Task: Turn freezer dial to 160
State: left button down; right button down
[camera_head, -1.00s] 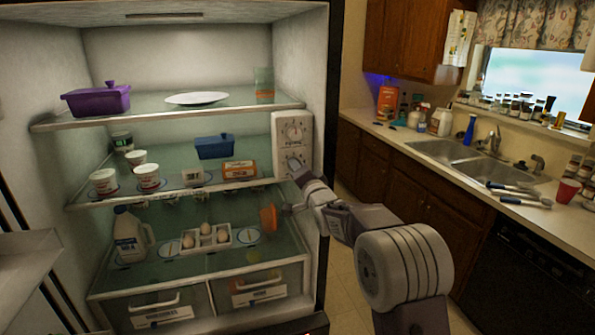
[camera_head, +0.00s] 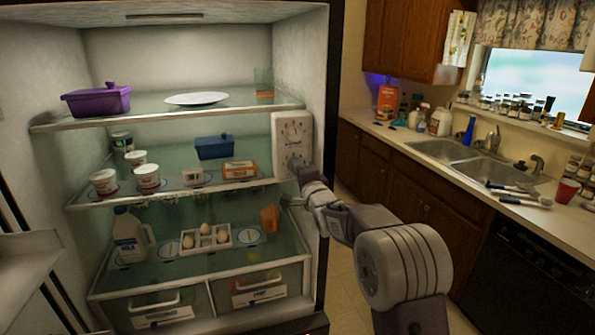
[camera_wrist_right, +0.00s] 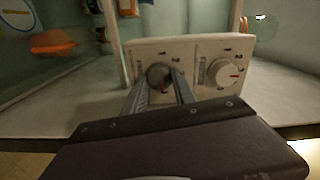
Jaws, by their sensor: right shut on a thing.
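A white control panel (camera_head: 278,150) with two round dials is fixed on the right inner wall of the open fridge. The upper dial (camera_head: 293,130) is free. My right gripper (camera_head: 297,168) reaches the lower dial from below and partly hides it. In the right wrist view, my right gripper (camera_wrist_right: 161,80) is shut on the left dial (camera_wrist_right: 159,72), with one finger at each side. That dial is dark in shadow with a small red mark near its bottom. The other dial (camera_wrist_right: 222,74) is white, with a red pointer towards the right. The labels are too small to read. My left gripper is not in view.
Fridge shelves hold a purple dish (camera_head: 97,101), a white plate (camera_head: 197,98), a blue container (camera_head: 214,148), an egg tray (camera_head: 206,238) and a milk jug (camera_head: 129,238). An orange item (camera_head: 269,217) stands below the panel. A sink counter (camera_head: 520,200) is at the right.

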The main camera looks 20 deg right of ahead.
jog(key=shift+f, duration=0.1)
jog(key=c, duration=1)
grip_release()
jog(key=shift+d, duration=0.1)
jog(key=shift+s, duration=0.15)
jog(key=s+b, duration=0.3)
jog(key=s, duration=0.6)
jog(key=shift+d, duration=0.2)
